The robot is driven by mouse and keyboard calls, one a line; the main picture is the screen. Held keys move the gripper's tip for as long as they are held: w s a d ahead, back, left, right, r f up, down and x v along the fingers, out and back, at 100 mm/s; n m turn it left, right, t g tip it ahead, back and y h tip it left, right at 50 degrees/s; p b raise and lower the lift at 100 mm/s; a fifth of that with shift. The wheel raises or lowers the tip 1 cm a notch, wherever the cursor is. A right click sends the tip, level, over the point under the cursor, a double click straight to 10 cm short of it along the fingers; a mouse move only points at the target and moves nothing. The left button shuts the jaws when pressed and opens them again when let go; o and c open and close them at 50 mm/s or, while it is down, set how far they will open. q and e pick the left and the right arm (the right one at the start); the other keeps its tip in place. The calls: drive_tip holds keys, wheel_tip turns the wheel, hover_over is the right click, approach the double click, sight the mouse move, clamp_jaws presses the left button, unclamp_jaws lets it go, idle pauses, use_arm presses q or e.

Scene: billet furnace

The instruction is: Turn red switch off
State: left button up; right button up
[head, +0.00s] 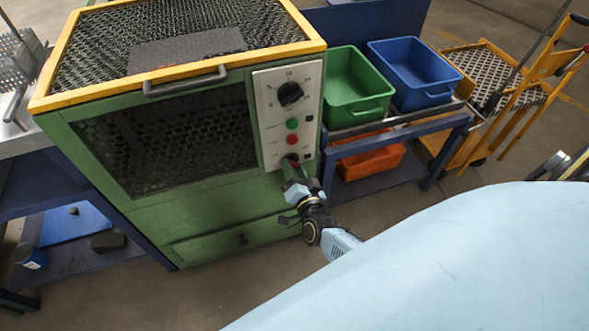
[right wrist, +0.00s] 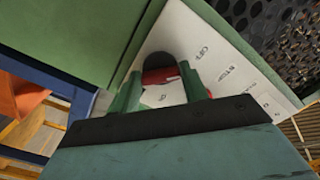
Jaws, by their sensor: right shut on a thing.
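The red switch (head: 292,159) sits at the bottom of the white control panel (head: 276,153) on the green furnace's front. In the right wrist view the red switch (right wrist: 158,75) shows against a dark round base, with small labels beside it. My right gripper (head: 290,167) is at the panel, and in the right wrist view its green fingers (right wrist: 163,82) stand on either side of the switch. It is shut on the red switch. The fingers partly hide the switch, so its exact setting is hard to read. My left gripper is not in view.
A black dial (head: 290,94), a green button (head: 292,124) and a red button (head: 292,139) sit above the switch. A furnace handle (head: 186,82) is at upper left. Green (head: 355,84), blue (head: 414,72) and orange (head: 370,158) bins stand on a rack to the right.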

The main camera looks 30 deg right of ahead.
drive_tip(key=o, duration=1)
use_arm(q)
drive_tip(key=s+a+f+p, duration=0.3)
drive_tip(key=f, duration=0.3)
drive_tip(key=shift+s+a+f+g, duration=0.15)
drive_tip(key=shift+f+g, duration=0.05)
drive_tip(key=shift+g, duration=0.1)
use_arm(e)
drive_tip(key=v, duration=1.3)
drive_tip(key=shift+s, duration=0.2)
drive_tip(key=shift+f, duration=0.1)
